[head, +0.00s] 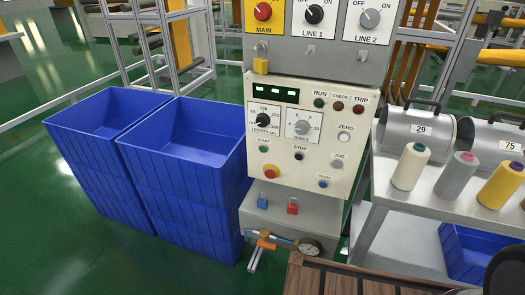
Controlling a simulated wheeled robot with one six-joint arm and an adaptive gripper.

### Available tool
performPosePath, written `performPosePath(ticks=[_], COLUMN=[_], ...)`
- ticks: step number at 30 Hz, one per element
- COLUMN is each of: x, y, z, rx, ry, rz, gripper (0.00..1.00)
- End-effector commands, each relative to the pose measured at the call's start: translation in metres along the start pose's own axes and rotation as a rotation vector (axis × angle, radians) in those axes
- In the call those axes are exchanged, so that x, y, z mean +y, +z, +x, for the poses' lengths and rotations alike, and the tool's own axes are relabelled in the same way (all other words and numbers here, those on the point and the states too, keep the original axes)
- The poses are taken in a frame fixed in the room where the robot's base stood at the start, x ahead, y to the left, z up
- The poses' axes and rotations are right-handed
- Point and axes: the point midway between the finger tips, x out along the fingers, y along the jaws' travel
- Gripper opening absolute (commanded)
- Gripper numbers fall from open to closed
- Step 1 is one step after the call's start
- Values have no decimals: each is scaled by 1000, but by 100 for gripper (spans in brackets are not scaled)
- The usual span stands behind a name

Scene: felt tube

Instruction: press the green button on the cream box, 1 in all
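The cream box (284,171) is a control panel with its face toward me, in the middle of the head view. A small green button (265,140) sits at its left side, beside a label that seems to read START. A green RUN lamp (319,103) is at the upper right of the same face. A black STOP button (299,156) is right of the green button and a red button on a yellow base (270,172) is below it. Nothing covers the green button. My gripper is not seen in this view.
Blue bins (185,175) stand left of the box. A grey shelf (405,195) with thread cones (411,167) and metal canisters stands right. A pressure gauge (308,247) and an orange-handled valve are below the box. A slatted brown surface (330,281) lies at the bottom.

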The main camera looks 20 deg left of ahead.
Motion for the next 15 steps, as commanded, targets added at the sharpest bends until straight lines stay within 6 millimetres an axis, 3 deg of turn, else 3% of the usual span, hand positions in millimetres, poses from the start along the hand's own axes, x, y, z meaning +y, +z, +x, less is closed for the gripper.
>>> performPosePath(ticks=[1,5,15], x=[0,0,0], y=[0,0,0], z=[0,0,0], rx=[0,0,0], ry=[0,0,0], rz=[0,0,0], gripper=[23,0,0])
